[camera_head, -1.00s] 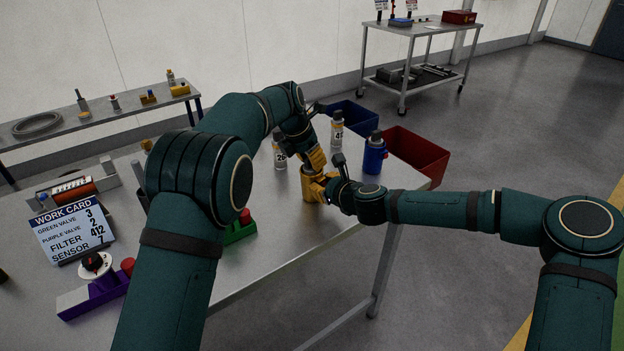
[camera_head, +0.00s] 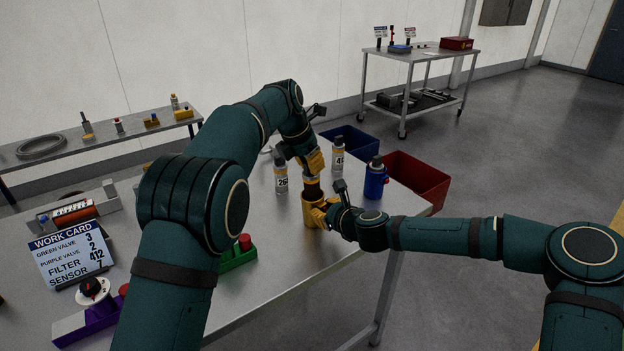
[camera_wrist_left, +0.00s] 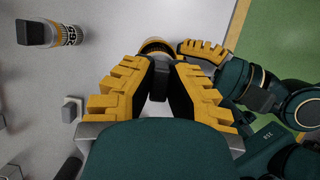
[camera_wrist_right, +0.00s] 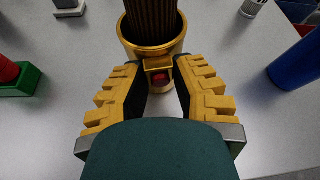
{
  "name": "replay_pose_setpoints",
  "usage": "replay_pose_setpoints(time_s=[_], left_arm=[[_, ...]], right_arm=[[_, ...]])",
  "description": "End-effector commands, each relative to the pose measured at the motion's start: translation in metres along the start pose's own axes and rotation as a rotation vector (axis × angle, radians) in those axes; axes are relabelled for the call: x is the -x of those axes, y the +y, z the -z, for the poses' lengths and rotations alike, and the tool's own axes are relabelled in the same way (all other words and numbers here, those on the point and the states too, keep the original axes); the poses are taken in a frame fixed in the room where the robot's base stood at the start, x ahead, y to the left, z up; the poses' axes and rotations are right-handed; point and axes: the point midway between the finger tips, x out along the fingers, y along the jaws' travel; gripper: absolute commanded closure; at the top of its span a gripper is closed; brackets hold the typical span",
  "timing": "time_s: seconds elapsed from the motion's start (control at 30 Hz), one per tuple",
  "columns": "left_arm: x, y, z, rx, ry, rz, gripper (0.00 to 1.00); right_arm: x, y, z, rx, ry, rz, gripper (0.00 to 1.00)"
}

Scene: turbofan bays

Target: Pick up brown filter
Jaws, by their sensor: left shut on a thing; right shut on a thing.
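The brown filter (camera_head: 312,187) is a dark pleated cylinder. It stands upright above a yellow-gold cup-shaped housing (camera_head: 311,215) near the table's front right edge. In the right wrist view the filter (camera_wrist_right: 152,22) rises out of the housing rim (camera_wrist_right: 178,48); its lower end is hidden inside. My left gripper (camera_head: 313,163) is above the housing, shut on the filter's top. In the left wrist view my fingers (camera_wrist_left: 160,68) close on a dark piece. My right gripper (camera_head: 326,213) is shut on the housing's side tab (camera_wrist_right: 158,65), just above a small red part.
Two labelled canisters (camera_head: 281,178) (camera_head: 337,154) and a blue can (camera_head: 375,180) stand close by. Blue (camera_head: 352,143) and red (camera_head: 418,178) bins lie beyond the table. A work card (camera_head: 70,253), a green block (camera_head: 238,256) and a purple block (camera_head: 90,318) are to the left.

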Motion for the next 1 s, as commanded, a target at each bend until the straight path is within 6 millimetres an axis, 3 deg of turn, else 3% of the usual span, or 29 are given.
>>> replay_pose_setpoints(time_s=[0.1,0.43,0.77,1.0], left_arm=[[0.02,0.001,-0.007,-0.002,-0.003,-0.002,1.0],[0.057,0.0,-0.017,-0.001,-0.001,0.0,1.0],[0.065,0.0,0.005,0.001,-0.001,0.001,1.0],[0.078,-0.001,0.035,0.002,-0.001,0.001,1.0]], right_arm=[[0.0,-0.001,0.003,-0.001,0.005,0.002,1.0],[0.0,-0.001,0.003,-0.001,0.005,0.002,1.0],[0.0,-0.001,0.003,-0.001,0.005,0.003,1.0],[0.0,-0.001,0.003,-0.001,0.005,0.003,1.0]])
